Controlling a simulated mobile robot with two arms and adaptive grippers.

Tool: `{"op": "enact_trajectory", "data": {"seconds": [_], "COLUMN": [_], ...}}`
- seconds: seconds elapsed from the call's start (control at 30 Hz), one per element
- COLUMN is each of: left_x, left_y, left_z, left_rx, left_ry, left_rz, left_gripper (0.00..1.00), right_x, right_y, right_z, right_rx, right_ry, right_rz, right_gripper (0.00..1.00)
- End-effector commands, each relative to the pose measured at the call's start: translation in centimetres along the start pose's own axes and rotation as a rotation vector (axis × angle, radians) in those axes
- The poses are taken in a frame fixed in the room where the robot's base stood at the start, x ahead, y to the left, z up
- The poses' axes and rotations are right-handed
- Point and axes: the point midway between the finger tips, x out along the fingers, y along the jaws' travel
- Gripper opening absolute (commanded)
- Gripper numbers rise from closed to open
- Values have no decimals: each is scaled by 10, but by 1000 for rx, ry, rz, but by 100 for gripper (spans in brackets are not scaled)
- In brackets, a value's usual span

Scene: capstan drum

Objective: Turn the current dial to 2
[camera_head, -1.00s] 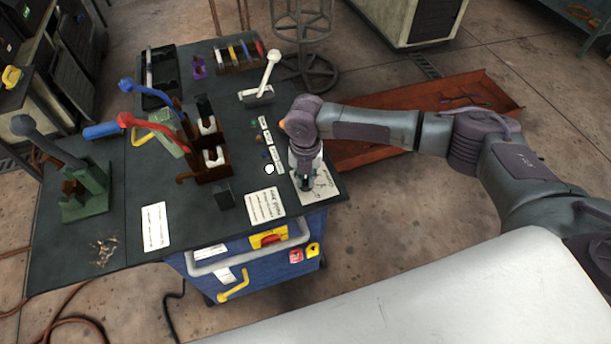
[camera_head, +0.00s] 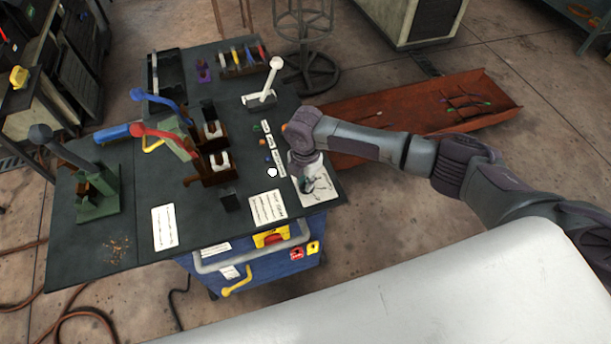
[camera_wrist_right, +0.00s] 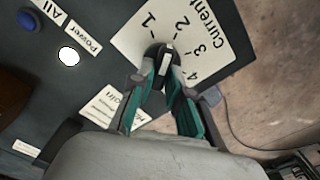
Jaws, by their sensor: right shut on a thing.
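The current dial (camera_wrist_right: 164,58) is a small dark knob with a white pointer mark. It sits on a white plate (camera_wrist_right: 128,42) printed "Current" and the numbers 1 to 4. In the wrist view the mark points up, roughly between 1 and 2; its exact setting is hard to tell. My right gripper (camera_wrist_right: 168,74) has its teal-padded fingers closed on both sides of the knob. In the head view my right gripper (camera_head: 308,182) is over the plate (camera_head: 321,188) at the table's right corner and hides the dial. My left gripper is not in view.
A white-handled lever (camera_head: 271,80) stands behind my right wrist. Small buttons and labels (camera_head: 268,142) lie just left of it. Red and blue levers (camera_head: 150,131) stand further left. A rust-red tray (camera_head: 420,115) is on the floor beyond the arm.

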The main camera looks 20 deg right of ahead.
Motion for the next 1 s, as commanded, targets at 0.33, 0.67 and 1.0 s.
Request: {"op": "enact_trajectory", "data": {"seconds": [0.33, 0.67, 1.0], "left_x": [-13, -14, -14], "left_y": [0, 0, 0], "left_z": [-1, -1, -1], "left_rx": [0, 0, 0], "left_ry": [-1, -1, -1], "left_rz": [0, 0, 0], "left_gripper": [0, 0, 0], "right_x": [-2, -1, -1], "right_y": [1, 2, 2], "right_z": [1, 2, 2], "right_rx": [156, 188, 186], "right_ry": [-2, -3, -3], "right_rz": [1, 3, 3], "right_gripper": [0, 0, 33]}}
